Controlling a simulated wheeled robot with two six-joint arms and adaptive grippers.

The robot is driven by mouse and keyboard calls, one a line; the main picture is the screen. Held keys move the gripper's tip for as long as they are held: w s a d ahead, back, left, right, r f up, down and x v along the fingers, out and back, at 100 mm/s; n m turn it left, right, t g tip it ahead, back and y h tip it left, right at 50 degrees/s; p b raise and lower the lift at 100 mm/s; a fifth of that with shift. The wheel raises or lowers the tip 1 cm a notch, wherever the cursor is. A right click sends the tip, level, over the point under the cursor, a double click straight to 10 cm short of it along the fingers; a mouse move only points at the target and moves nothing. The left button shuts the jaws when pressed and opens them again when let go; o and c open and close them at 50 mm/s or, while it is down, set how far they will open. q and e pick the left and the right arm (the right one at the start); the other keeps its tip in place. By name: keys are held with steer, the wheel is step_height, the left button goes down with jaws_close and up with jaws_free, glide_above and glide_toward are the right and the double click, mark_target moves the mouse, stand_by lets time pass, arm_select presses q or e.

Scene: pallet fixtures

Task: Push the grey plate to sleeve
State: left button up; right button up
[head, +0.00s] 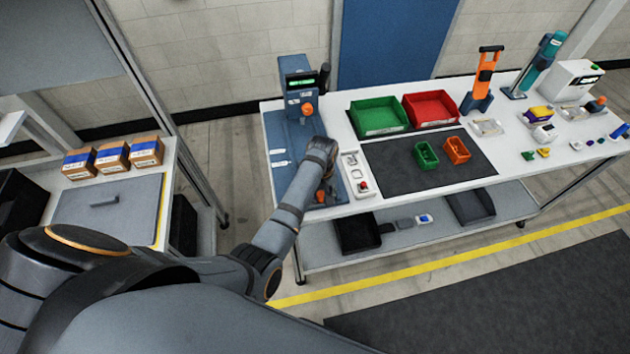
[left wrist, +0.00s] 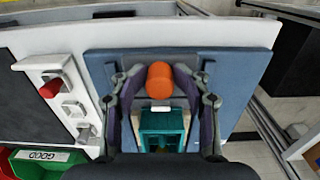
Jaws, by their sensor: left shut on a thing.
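My left gripper (head: 325,185) is over the near end of a blue-grey base plate (head: 279,150) at the left end of the white bench. In the left wrist view, my left gripper (left wrist: 160,85) has its fingers on both sides of an orange knob (left wrist: 160,76) and is shut on it. The blue-grey base plate (left wrist: 238,72) lies beneath. A teal boxy part (left wrist: 162,122) shows just below the knob in that view, between the fingers. Which part is the grey plate or the sleeve I cannot tell; the fingers hide some of the fixture. My right gripper is not in view.
A white control box with a red button (head: 362,185) stands close right of my gripper. A blue station (head: 297,85) with another orange knob rises behind. Green (head: 378,116) and red bins (head: 430,108) stand farther right. A side table (head: 125,195) with cartons is at left.

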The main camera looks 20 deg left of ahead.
arm_select(q)
steer(key=shift+w+a+f+b, duration=0.25)
steer(key=shift+w+a+b, duration=0.2)
steer(key=shift+w+a, duration=0.25)
steer(key=shift+w+a+f+b, duration=0.25)
steer(key=shift+w+a+b, duration=0.2)
steer(key=shift+w, duration=0.3)
steer(key=shift+w+a+b, duration=0.4)
steer(key=shift+w+a, duration=0.05)
steer(key=shift+w, duration=0.2)
steer(key=shift+w+a+b, duration=0.4)
steer(key=shift+w, duration=0.2)
steer(key=shift+w+a+b, duration=0.6)
steer(key=shift+w+b, duration=0.3)
steer(key=shift+w, duration=0.05)
steer(key=shift+w+a+b, duration=0.6)
steer(key=shift+w+b, duration=0.3)
steer(key=shift+w+a+b, duration=0.45)
steer(key=shift+w+b, duration=0.25)
steer(key=shift+b, duration=0.2)
steer(key=shift+w+a+b, duration=0.45)
steer(key=shift+w+b, duration=0.2)
steer(key=shift+b, duration=0.2)
steer(key=shift+w, duration=0.1)
steer(key=shift+r, duration=0.1)
steer(key=shift+c, duration=0.2)
steer(key=o, duration=0.7)
steer(key=shift+w, duration=0.1)
steer(key=shift+a, duration=0.1)
